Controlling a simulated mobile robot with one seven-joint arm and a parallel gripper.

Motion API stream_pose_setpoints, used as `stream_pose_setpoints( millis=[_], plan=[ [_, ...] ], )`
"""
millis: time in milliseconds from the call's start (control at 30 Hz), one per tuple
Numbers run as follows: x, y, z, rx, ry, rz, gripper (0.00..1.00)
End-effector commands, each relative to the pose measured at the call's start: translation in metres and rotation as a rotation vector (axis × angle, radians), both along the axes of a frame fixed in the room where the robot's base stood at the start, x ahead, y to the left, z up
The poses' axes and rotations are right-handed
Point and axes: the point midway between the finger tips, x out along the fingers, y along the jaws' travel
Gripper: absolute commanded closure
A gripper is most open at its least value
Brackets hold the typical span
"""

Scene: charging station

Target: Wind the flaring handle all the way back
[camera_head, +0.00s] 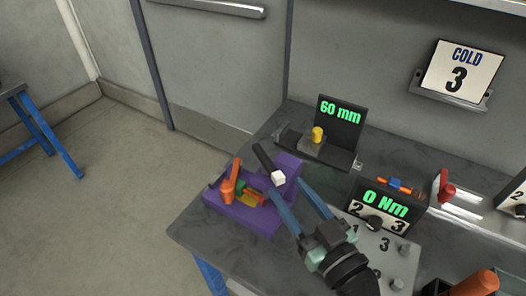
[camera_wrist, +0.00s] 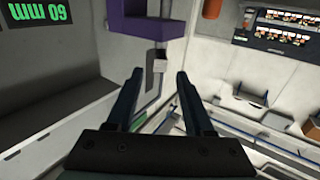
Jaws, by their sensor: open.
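A purple flaring tool (camera_head: 238,212) sits on the grey bench near its front left edge. An orange lever (camera_head: 231,180) stands up on its left part, with small green and yellow pieces beside it. In the wrist view, a purple part (camera_wrist: 140,22) with a pale tip hangs just ahead of my open fingers (camera_wrist: 160,75). I cannot tell whether they touch.
A black gauge (camera_head: 341,110) reading 60 mm stands behind the tool with a yellow knob. A box (camera_head: 387,212) reading 0 Nm stands to the right, beside a grey panel with knobs. A COLD 3 sign (camera_head: 460,72) is on the wall. Floor lies open left of the bench.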

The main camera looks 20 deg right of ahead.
Motion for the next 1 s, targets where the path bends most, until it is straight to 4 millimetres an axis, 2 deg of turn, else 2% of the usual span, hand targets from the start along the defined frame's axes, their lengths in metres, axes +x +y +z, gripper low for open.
stream_pose_setpoints(
  millis=[33,200,433,600,867,900,1000],
  plan=[
    [0.012,0.002,0.004,0.001,-0.003,0.003,0.47],
    [0.049,0.006,0.004,0.000,-0.002,0.003,0.47],
    [0.084,0.009,0.002,0.000,-0.001,0.001,0.47],
    [0.095,0.010,0.001,0.000,-0.001,0.000,0.47],
    [0.096,0.010,0.001,-0.001,0.000,0.000,0.47],
    [0.096,0.010,0.001,-0.001,0.000,0.000,0.49],
    [0.096,0.010,0.001,-0.001,0.000,0.000,0.67]
  ],
)
